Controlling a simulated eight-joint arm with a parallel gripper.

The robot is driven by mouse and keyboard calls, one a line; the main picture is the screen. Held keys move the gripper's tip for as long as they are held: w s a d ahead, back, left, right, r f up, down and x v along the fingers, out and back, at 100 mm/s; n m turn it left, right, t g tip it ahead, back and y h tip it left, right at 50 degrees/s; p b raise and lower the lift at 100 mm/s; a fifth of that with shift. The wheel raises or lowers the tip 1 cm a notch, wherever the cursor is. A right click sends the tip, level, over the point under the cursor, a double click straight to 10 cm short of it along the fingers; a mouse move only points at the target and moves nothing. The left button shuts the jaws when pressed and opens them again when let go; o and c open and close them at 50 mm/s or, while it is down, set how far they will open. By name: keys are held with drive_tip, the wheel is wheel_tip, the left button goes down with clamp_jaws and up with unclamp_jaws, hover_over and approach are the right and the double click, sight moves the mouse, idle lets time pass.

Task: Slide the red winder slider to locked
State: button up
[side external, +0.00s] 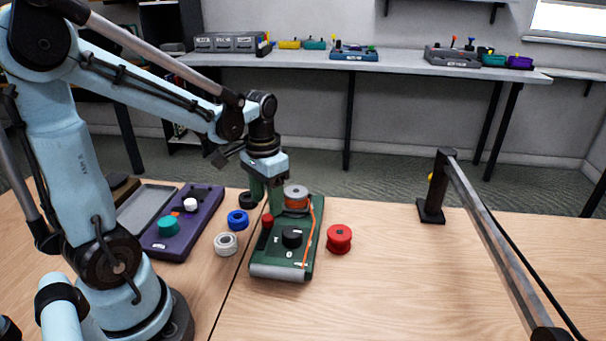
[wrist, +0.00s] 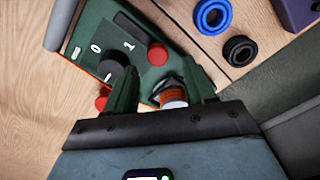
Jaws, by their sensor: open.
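The green winder unit (side external: 284,270) stands on the table, with a red round slider knob (side external: 267,220) on its left side. In the wrist view the red knob (wrist: 157,54) sits at one end of a dark slot (wrist: 131,28) in the green top. My gripper (side external: 267,200) is over the far part of the unit, its green fingers pointing down. In the wrist view my gripper (wrist: 160,84) is open, with the knob just beyond the gap between the fingertips; I see no contact. I cannot read a locked mark.
The unit carries a black dial (side external: 292,237) and a spool with orange cable (side external: 296,192). A loose red spool (side external: 339,239) stands right of it. Blue (side external: 238,220), white (side external: 226,244) and black (side external: 248,200) rings lie left, before a purple unit (side external: 203,225). The table's right side is largely clear.

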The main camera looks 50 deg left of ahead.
wheel_tip(320, 180, up, 8)
idle(0.5)
drive_tip(key=d+f+m+t, duration=0.1)
drive_tip(key=d+f+t, duration=0.1)
drive_tip(key=d+t, duration=0.5)
drive_tip(key=shift+s+d, duration=0.4)
drive_tip(key=shift+d, duration=1)
drive_tip(key=shift+o, duration=0.4)
drive_tip(key=shift+f, duration=0.1)
drive_tip(key=shift+o, duration=1.1)
drive_tip(key=o, duration=0.6)
drive_tip(key=r+n, duration=0.1)
drive_tip(key=r, duration=0.2)
drive_tip(key=w+r+n+g+y, duration=0.1)
drive_tip(key=r, duration=0.2)
drive_tip(key=a+r+n+g, duration=0.1)
drive_tip(key=r, duration=0.3)
drive_tip(key=shift+w+n, duration=0.25)
drive_tip(key=shift+n, duration=0.15)
drive_tip(key=shift+c, duration=0.2)
wheel_tip(320, 180, up, 10)
drive_tip(key=s+a+f+n+g+y, duration=0.1)
drive_tip(key=a+n+g+y, duration=0.1)
drive_tip(key=n, duration=0.3)
hover_over(268, 216)
drive_tip(key=w+d, duration=0.2)
drive_tip(key=d, duration=0.2)
wheel_tip(268, 216, down, 9)
drive_tip(key=shift+d+r, duration=0.2)
